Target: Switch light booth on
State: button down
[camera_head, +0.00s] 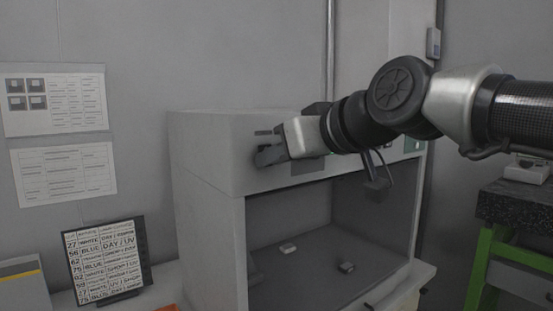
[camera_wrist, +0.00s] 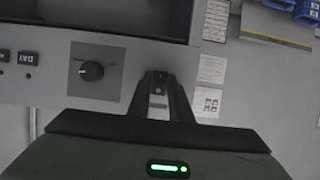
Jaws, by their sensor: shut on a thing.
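The light booth (camera_head: 205,184) is a pale grey box with a dark open chamber, standing on a bench. Its front panel runs above the opening; in the wrist view, the panel (camera_wrist: 50,36) carries a round dark knob (camera_wrist: 91,70) on a grey plate and a button marked DAY (camera_wrist: 27,58). My gripper (camera_head: 264,156) is at the left end of this panel. In the wrist view, my gripper (camera_wrist: 158,78) is shut on a small switch-like part beside the knob plate. The fingers hide most of that part, so its position cannot be told.
A framed text board (camera_head: 104,258) stands left of the booth. A green-legged stand (camera_head: 487,255) with a dark top is at right. Sheets (camera_head: 54,100) hang on the wall.

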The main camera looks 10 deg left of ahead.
jog(key=y+b, duration=0.1)
jog(key=t+y+b, duration=0.1)
jog(key=b, duration=0.1)
jog(key=shift+f+t, duration=0.3)
jog(key=shift+f, duration=0.1)
jog(key=shift+y, duration=0.3)
jog(key=c, duration=1.6)
grip_release()
